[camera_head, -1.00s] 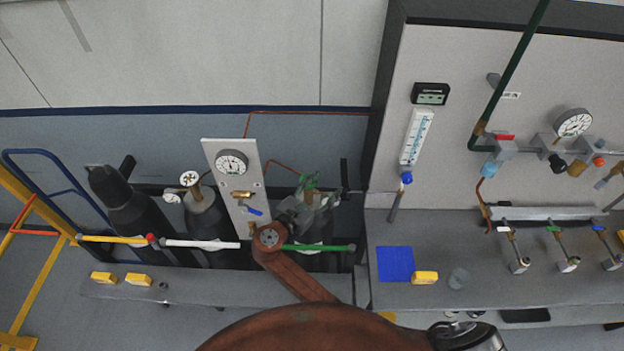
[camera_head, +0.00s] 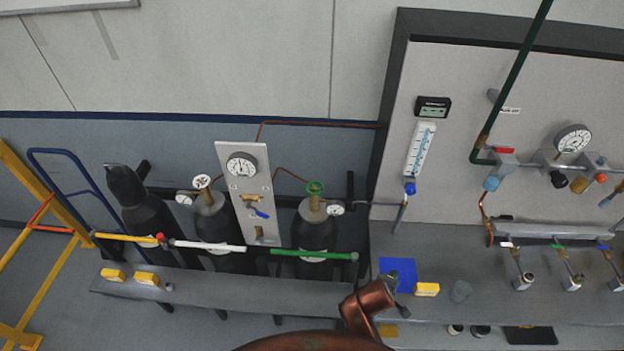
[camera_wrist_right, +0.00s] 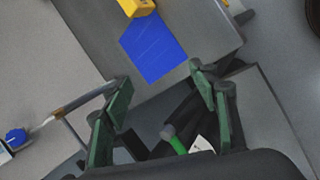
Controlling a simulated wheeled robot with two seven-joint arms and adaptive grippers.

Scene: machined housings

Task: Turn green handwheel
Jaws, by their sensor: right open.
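The green handwheel (camera_head: 315,187) sits on top of the dark gas cylinder (camera_head: 313,228) at the right of the cylinder row, and shows unobstructed in the head view. A small gauge (camera_head: 335,208) is beside its valve. In the head view my right arm is low, below and right of the cylinder. My left gripper is not in view.
A coloured rail with a green section (camera_head: 310,254) runs across the front of the cylinders. A white-handled valve (camera_head: 201,182) and a gauge panel (camera_head: 243,190) stand to the left. The bench at right holds a yellow block (camera_head: 426,289) and a blue mat (camera_head: 398,272).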

